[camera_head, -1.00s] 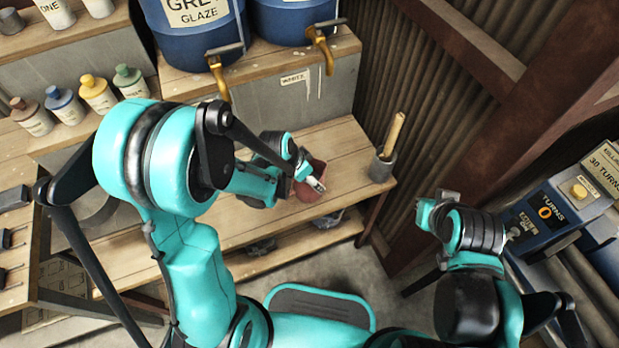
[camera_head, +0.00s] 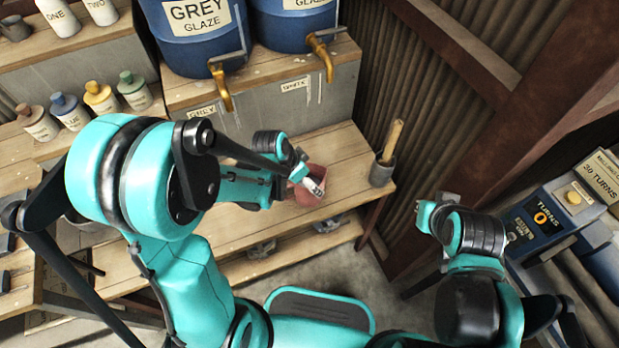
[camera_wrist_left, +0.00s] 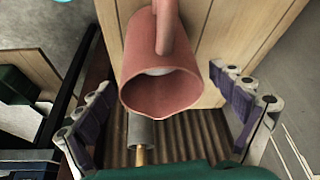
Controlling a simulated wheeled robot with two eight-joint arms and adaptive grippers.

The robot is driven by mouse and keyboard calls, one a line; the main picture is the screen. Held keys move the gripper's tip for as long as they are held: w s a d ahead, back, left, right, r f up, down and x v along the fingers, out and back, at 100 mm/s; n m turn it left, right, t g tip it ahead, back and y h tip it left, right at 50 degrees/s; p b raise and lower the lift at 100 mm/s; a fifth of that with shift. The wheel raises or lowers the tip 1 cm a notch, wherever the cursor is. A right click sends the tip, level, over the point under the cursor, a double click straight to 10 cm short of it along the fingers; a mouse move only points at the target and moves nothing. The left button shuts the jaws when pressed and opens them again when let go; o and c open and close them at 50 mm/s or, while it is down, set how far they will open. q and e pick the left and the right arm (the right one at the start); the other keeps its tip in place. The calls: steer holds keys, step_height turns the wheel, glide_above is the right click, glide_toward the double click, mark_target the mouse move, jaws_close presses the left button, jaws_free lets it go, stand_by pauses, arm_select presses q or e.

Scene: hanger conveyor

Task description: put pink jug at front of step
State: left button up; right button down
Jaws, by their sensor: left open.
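The pink jug (camera_head: 300,196) stands at the right part of the lower wooden bench in the head view, partly covered by my left gripper (camera_head: 316,188). In the left wrist view the pink jug (camera_wrist_left: 165,90) shows its open mouth and its handle at the top. My left gripper (camera_wrist_left: 163,112) is open, with its fingers apart on both sides of the jug and gaps between. The raised wooden step (camera_head: 255,78) with a grey front stands behind the bench. My right gripper (camera_head: 436,207) is away at the right; its fingers are not clear.
Two blue glaze drums with brass taps (camera_head: 226,95) stand on the step. A grey cup with a wooden handle (camera_head: 382,170) stands right of the jug. Several capped bottles (camera_head: 102,98) are at the left. A corrugated wall (camera_head: 420,110) closes the back right.

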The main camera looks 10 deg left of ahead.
arm_select(q)
steer(key=p+v, duration=0.3)
steer(key=v, duration=0.6)
steer(key=s+a+r+n+t+y, duration=0.2)
steer(key=s+a+r+n+t, duration=0.1)
steer(key=s+r+n, duration=0.5)
step_height(320, 180, up, 3)
steer(key=shift+s+a+f+t+y, duration=0.1)
steer(key=shift+s+a+t+y, duration=0.3)
steer(key=shift+a, duration=0.5)
